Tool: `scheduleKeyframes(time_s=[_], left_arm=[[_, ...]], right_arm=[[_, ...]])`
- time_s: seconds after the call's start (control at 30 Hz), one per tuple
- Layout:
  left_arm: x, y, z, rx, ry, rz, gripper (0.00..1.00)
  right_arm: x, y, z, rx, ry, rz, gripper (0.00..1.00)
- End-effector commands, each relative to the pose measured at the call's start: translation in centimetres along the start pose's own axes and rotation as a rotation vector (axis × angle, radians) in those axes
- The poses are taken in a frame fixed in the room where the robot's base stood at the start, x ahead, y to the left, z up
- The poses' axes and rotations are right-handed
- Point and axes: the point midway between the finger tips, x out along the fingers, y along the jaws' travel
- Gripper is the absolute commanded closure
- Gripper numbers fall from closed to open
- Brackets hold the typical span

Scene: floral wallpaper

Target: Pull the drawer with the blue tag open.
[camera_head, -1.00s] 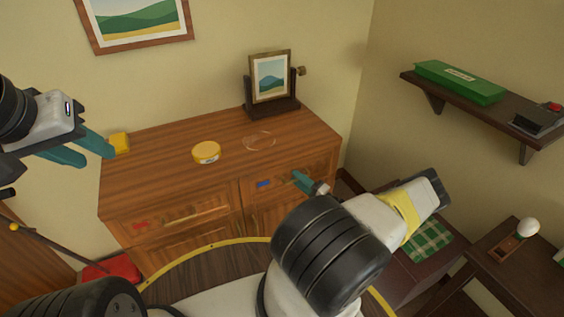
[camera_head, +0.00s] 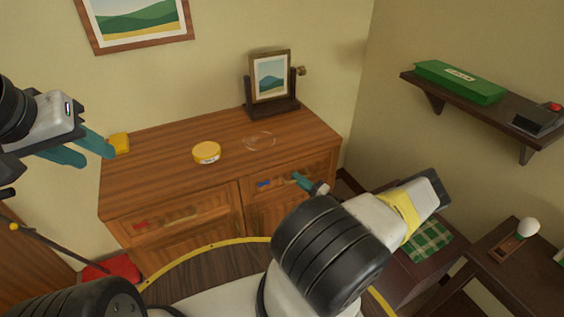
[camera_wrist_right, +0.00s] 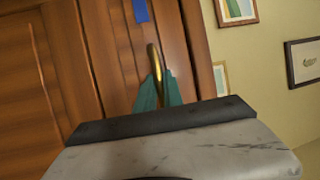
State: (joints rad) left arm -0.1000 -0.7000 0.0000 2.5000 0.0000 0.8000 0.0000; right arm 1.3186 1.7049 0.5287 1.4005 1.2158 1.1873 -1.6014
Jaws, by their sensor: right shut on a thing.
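The wooden cabinet (camera_head: 180,178) has a drawer with a blue tag (camera_head: 263,184) at its upper right. The drawer front looks about flush with the cabinet; I see no clear gap. My right gripper (camera_head: 303,181) is at this drawer's front, right of the tag. In the right wrist view its teal fingers (camera_wrist_right: 157,90) are shut on the brass handle (camera_wrist_right: 153,60), with the blue tag (camera_wrist_right: 141,11) beyond. My left gripper (camera_head: 84,150) is open and empty, left of the cabinet top. A red tag (camera_head: 141,225) marks the left drawer.
On the cabinet top are a yellow round tin (camera_head: 206,152), a clear glass disc (camera_head: 259,141), a framed picture on a stand (camera_head: 271,78) and a yellow block (camera_head: 120,143). A wall shelf (camera_head: 480,102) and low dark furniture (camera_head: 505,258) stand at the right.

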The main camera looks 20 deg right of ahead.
Motion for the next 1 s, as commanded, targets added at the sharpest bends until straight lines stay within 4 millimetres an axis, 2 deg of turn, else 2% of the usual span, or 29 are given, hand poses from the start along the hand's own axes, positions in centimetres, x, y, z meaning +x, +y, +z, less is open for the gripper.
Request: scheduleKeyframes(time_s=[0.77,1.0], left_arm=[[0.0,0.0,0.0,0.000,0.000,0.000,0.64],[0.0,0.0,0.0,0.000,0.000,0.000,0.64]], right_arm=[[-0.1,0.1,0.0,0.000,0.000,0.003,1.00],[-1.5,-0.2,0.6,0.001,0.001,0.004,1.00]])
